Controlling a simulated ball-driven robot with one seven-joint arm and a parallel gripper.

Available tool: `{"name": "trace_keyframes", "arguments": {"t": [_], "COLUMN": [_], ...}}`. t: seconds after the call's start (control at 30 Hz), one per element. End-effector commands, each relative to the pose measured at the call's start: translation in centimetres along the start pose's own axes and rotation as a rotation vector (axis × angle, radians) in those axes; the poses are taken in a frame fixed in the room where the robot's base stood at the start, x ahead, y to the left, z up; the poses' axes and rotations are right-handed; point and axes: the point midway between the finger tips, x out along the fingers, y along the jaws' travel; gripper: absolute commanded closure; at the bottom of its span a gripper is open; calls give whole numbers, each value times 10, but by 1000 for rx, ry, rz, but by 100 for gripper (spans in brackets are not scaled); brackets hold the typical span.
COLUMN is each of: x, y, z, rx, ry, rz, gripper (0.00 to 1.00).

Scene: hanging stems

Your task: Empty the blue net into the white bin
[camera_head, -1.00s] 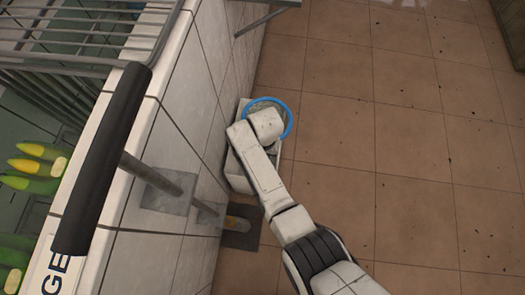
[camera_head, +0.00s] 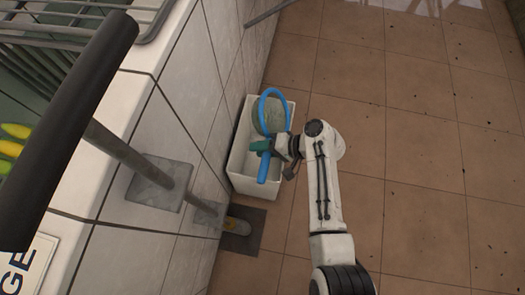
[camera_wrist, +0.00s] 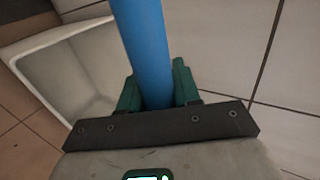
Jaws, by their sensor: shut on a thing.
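The blue net (camera_head: 264,168) has a blue hoop and handle, with a grey-green mesh (camera_head: 272,114) showing inside the hoop in the head view. The hoop is tilted up over the white bin (camera_head: 240,172). My gripper (camera_head: 268,146) has green fingers and is shut on the blue handle. The handle also fills the middle of the wrist view (camera_wrist: 145,50), between the green fingers (camera_wrist: 157,88). The white bin stands on the floor against the tiled wall and shows at left in the wrist view (camera_wrist: 75,70). I cannot tell whether anything is inside the mesh.
A white tiled counter (camera_head: 150,110) with a dark rail (camera_head: 75,130) runs along the left. A metal post foot (camera_head: 242,228) stands on the floor near the bin. The brown tiled floor (camera_head: 410,130) at right is clear.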

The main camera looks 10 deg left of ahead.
Motion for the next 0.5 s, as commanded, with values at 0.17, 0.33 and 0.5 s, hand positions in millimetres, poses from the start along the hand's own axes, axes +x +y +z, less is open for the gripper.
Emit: {"name": "trace_keyframes", "arguments": {"t": [0.17,0.33,0.5], "x": [2,2,2], "y": [2,-1,-3], "z": [-1,0,-1], "rx": [-4,-6,-8], "ry": [2,1,2], "rz": [-110,-211,-310], "gripper": [100,100,100]}}
